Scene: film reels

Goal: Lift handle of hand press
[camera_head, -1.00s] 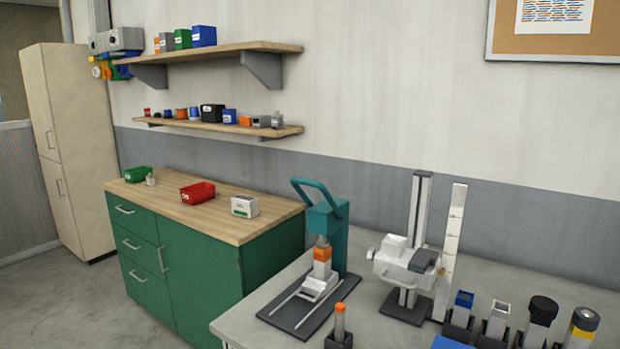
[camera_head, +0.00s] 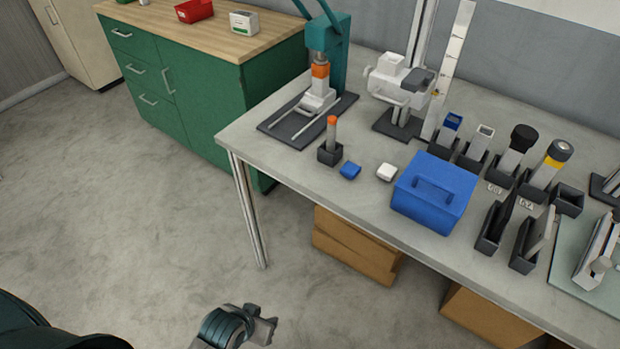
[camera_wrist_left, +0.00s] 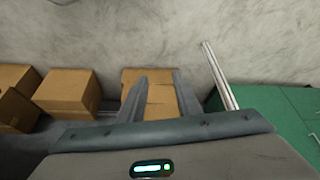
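The hand press (camera_head: 337,45) stands on the grey worktable's back left corner. It has a teal column, a dark base plate with two pale rails, and an orange and white part under its ram. Its teal handle (camera_head: 327,10) rises to the top edge of the head view, where its upper part is cut off. My left gripper (camera_head: 268,326) is low at the bottom of the head view, over the floor and well apart from the press. In the left wrist view its two fingers (camera_wrist_left: 160,88) are spread with nothing held between them. My right gripper is not seen.
The worktable (camera_head: 300,185) also carries an orange-topped piece in a black holder (camera_head: 330,151), a blue box (camera_head: 433,193), a white stand device (camera_head: 400,85) and several black holders. Cardboard boxes (camera_head: 355,245) lie beneath. A green cabinet (camera_head: 200,90) stands left. Floor in front is clear.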

